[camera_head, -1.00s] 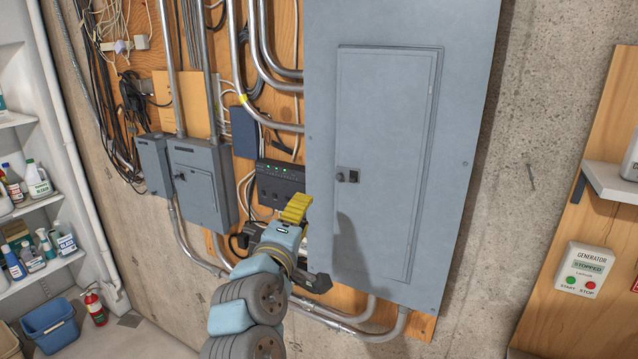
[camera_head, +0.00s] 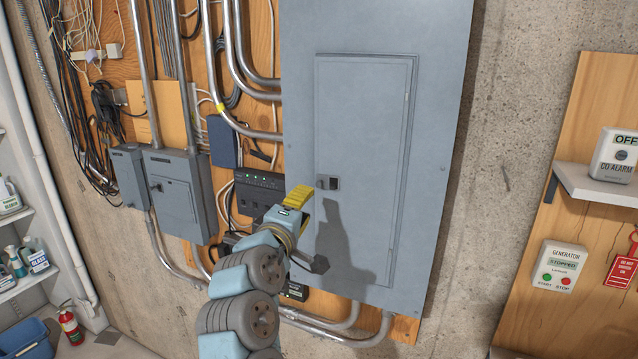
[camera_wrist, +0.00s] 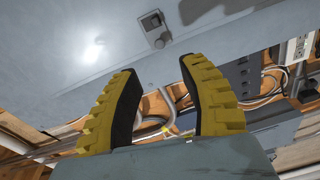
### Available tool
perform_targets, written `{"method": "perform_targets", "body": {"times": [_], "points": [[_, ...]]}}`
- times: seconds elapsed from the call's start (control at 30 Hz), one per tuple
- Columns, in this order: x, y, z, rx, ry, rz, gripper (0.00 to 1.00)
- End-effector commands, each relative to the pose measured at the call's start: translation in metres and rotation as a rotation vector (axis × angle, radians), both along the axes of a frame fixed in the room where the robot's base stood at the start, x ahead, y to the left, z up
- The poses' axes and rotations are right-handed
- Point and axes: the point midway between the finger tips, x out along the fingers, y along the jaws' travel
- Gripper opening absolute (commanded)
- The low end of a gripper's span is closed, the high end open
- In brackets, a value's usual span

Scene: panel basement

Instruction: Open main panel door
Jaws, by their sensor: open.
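The main panel (camera_head: 430,170) is a large grey box on the wall, with a tall inset door (camera_head: 362,150) that lies flush and closed. A small dark latch (camera_head: 328,183) sits on the door's left edge. The latch also shows at the top of the wrist view (camera_wrist: 155,28), beyond the fingers. My gripper (camera_head: 312,218) is just below and left of the latch in the head view, apart from it. In the wrist view its two yellow ribbed fingers (camera_wrist: 163,95) are spread wide with nothing between them.
Smaller grey boxes (camera_head: 178,190), a black unit (camera_head: 258,190) and metal conduits (camera_head: 232,60) are left of the panel. A generator control (camera_head: 560,267) and a CO alarm (camera_head: 616,155) on a shelf are at right. A fire extinguisher (camera_head: 70,326) stands lower left.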

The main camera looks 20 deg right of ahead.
Motion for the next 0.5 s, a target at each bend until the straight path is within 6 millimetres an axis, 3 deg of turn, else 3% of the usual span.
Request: {"method": "perform_targets", "body": {"times": [0.5], "points": [[0.041,-0.033,0.001,0.001,0.002,-0.001,0.43]]}}
